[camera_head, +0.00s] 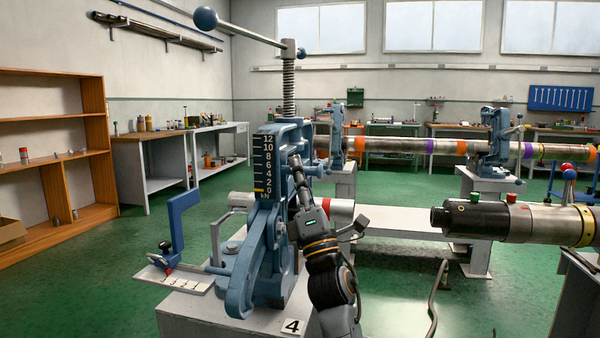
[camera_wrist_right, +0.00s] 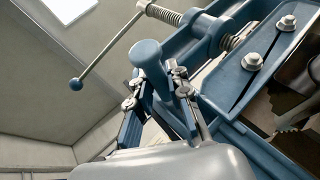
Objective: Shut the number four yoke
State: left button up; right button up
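The number four vise stands on a pale pedestal marked with a 4 plate (camera_head: 292,326). Its blue yoke (camera_head: 290,137) is upright, with a threaded screw (camera_head: 289,85) and a ball-ended bar on top. In the head view my right gripper (camera_head: 298,178) is at the yoke's right side, by a dark knob. In the right wrist view its fingers (camera_wrist_right: 157,88) lie on either side of a blue rounded handle (camera_wrist_right: 147,58); whether both touch it is unclear. Whether the yoke is fully seated is hidden. My left gripper is out of view.
A blue angled bracket (camera_head: 177,220) stands on a numbered plate left of the vise. A banded pipe (camera_head: 400,146) crosses behind, held in blue vises. A dark-ended pipe (camera_head: 475,217) is at the right. Open green floor (camera_head: 80,285) lies at the left.

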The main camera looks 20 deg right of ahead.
jog(key=o, duration=0.3)
jog(key=shift+f, duration=0.2)
jog(key=shift+r, duration=0.15)
jog(key=shift+h, duration=0.3)
jog(key=v, duration=1.2)
